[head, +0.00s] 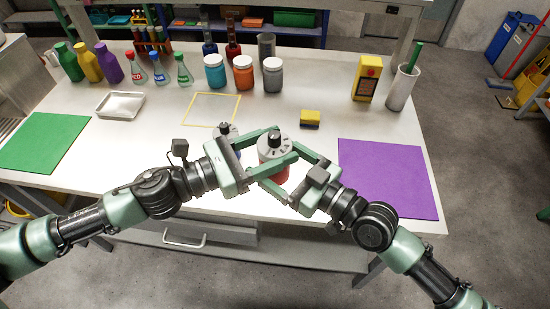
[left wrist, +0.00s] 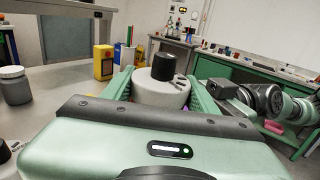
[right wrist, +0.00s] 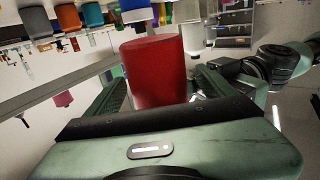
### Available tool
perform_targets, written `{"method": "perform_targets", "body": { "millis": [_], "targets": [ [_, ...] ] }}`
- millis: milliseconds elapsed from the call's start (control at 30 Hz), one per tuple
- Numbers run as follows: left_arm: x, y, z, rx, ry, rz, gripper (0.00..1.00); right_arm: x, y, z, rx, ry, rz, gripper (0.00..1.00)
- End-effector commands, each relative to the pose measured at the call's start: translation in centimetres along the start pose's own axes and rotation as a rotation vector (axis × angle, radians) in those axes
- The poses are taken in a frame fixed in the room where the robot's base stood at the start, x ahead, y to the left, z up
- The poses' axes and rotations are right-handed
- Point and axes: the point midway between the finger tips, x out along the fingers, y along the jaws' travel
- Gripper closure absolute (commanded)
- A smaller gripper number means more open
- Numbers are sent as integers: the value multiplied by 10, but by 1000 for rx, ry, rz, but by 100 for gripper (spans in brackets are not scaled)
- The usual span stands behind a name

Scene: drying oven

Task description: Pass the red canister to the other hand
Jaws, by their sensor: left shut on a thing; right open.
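The red canister (head: 274,172) has a pale grey top with a black knob and is upright above the table's front part. My left gripper (head: 285,144) is shut on it, with its fingers on either side near the top. The canister's pale top (left wrist: 158,94) sits between the fingers in the left wrist view. My right gripper (head: 279,164) is open, its fingers reaching around the canister from the right and lower down. In the right wrist view the red body (right wrist: 155,72) stands between the open fingers.
A second knobbed canister (head: 227,132) stands just behind my left gripper. A purple mat (head: 388,177) lies right, a green mat (head: 42,142) left. A yellow square outline (head: 211,95), a sponge (head: 310,117), jars and bottles are farther back.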

Motion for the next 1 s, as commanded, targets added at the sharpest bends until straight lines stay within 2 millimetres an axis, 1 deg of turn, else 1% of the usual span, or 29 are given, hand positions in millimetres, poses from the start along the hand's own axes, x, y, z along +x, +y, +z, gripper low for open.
{"method": "perform_targets", "body": {
  "millis": [67, 100, 167, 200, 267, 300, 333, 367, 400, 433, 800, 867, 1000],
  "targets": [
    [0, 0, 0, 0, -1, 0, 87, 0, 0, 0, 0, 0, 0, 16],
    [0, 0, 0, 0, -1, 0, 87, 0, 0, 0, 0, 0, 0, 21],
    [0, 0, 0, 0, -1, 0, 87, 0, 0, 0, 0, 0, 0, 38],
    [0, 0, 0, 0, -1, 0, 87, 0, 0, 0, 0, 0, 0, 49],
    [0, 0, 0, 0, -1, 0, 87, 0, 0, 0, 0, 0, 0, 66],
    [0, 0, 0, 0, -1, 0, 87, 0, 0, 0, 0, 0, -1, 77],
    [0, 0, 0, 0, -1, 0, 87, 0, 0, 0, 0, 0, -1, 85],
    [0, 0, 1, 0, -1, 0, 36, 0, 0, -1, 0, 1, -1, 87],
    [0, 0, 0, 1, -1, 0, 25, 0, 0, -1, 0, 1, -1, 87],
    [0, 0, 0, 1, -1, 0, 16, 0, 0, -1, 0, 1, -1, 87],
    [-1, 0, 0, -1, 0, 0, 16, 0, 0, -1, 0, 1, 0, 87],
    [-4, 0, 0, -2, 0, 1, 16, 0, 0, 0, 0, 1, 0, 87],
    [-19, 0, -2, -4, 2, 3, 16, 0, 0, -1, 0, 1, 0, 87]
  ]
}}
